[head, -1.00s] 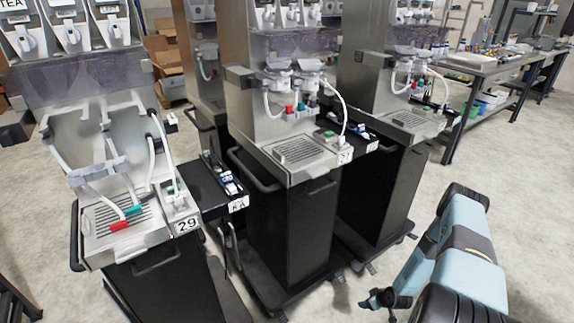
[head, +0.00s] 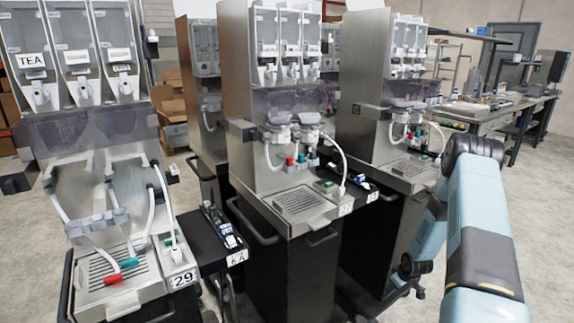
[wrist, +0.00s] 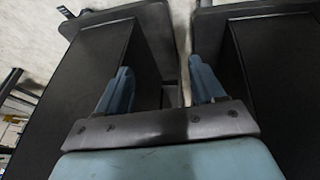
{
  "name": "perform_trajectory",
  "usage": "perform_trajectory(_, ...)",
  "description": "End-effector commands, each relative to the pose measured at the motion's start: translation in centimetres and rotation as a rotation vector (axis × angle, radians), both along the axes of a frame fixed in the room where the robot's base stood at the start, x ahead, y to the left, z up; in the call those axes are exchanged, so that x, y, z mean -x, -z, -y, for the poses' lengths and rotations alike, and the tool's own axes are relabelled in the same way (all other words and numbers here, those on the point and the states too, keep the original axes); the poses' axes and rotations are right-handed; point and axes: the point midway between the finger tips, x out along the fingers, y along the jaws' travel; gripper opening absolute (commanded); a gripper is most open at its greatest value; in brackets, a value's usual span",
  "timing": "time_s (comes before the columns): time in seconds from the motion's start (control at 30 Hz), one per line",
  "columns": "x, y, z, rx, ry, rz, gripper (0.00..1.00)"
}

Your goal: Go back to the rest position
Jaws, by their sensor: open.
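My gripper (wrist: 160,88) shows in the wrist view with its two blue-grey fingers spread apart. Nothing is held between them. Beyond the fingers are black cabinet surfaces, with a narrow gap between two of them. In the head view my blue and grey arm (head: 478,220) stands raised at the right side, and its lower joint is near the right-hand cart. The gripper's fingers cannot be made out in the head view.
A row of steel dispensers stands ahead: one labelled 29 (head: 110,195) at left, a middle one (head: 240,130), and another (head: 362,110) at right, on black carts. A workbench (head: 470,112) is at the back right. Bare floor (head: 545,220) lies right of my arm.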

Motion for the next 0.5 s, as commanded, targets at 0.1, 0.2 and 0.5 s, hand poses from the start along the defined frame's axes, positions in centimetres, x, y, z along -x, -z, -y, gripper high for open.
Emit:
perform_trajectory(0.1,-1.2,-4.9,0.1,0.025,0.020,0.003,0.68)
perform_trajectory(0.2,-1.8,-8.6,-0.1,0.043,0.039,0.002,0.68)
perform_trajectory(0.5,-2.2,-19.7,-1.2,0.083,0.105,0.004,0.68)
